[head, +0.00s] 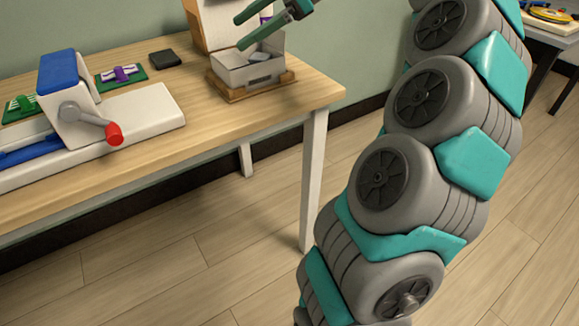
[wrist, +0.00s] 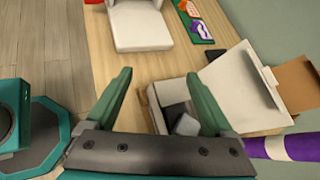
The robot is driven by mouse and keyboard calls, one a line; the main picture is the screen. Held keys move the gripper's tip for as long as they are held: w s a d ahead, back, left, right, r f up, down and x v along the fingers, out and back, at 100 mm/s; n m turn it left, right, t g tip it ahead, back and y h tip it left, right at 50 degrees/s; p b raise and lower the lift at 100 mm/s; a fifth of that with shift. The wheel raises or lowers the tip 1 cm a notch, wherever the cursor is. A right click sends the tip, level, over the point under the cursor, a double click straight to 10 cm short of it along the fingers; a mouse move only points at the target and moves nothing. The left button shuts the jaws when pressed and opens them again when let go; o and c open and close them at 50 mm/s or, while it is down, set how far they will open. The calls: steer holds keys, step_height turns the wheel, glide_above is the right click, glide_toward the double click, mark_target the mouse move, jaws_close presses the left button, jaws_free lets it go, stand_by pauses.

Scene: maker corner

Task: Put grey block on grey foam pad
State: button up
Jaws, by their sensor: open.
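A small light-grey block (head: 260,57) lies inside an open white box (head: 232,76) on the table; the block also shows in the wrist view (wrist: 187,125). A dark grey square pad (head: 165,58) lies flat on the table, left of the box; I cannot tell whether it is the foam pad. A darker grey patch (wrist: 175,109) shows inside the box beside the block. My gripper (head: 240,32) is open and empty above the box. In the wrist view its fingers (wrist: 158,76) are spread, with the block between and beyond them.
The box's white lid (wrist: 240,85) stands open at its back. A wooden tray (head: 283,83) is under the box. A white machine with a blue top (head: 60,72) and red-knobbed crank (head: 113,133) stands left. Green cards (head: 121,76) lie nearby. A purple-and-white cylinder (wrist: 285,147) is beside the box.

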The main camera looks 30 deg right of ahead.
steer(key=s+a+f+n+g, duration=0.1)
steer(key=s+a+f+n, duration=0.1)
steer(key=a, duration=0.2)
steer(key=s+a+f+n+g+h, duration=0.1)
steer(key=s+a+f+n, duration=0.1)
steer(key=s+a+f, duration=0.1)
steer(key=s+a+f+n+g+h, duration=0.1)
steer(key=s+a+f+n, duration=0.1)
steer(key=a, duration=0.4)
steer(key=shift+s+f+n+g, duration=0.2)
steer(key=shift+s+n+g, duration=0.1)
steer(key=shift+n, duration=0.2)
steer(key=s+a+f+n+g+h, duration=0.35)
steer(key=s+f+n, duration=0.45)
steer(key=s+f, duration=0.55)
steer(key=s+d+f+n+h, duration=0.4)
steer(key=s+f, duration=0.3)
steer(key=s, duration=0.4)
steer(key=shift+s+d+f+n, duration=0.35)
steer(key=shift+d+n, duration=0.3)
steer(key=shift+n, duration=0.05)
steer(key=shift+g+h, duration=0.25)
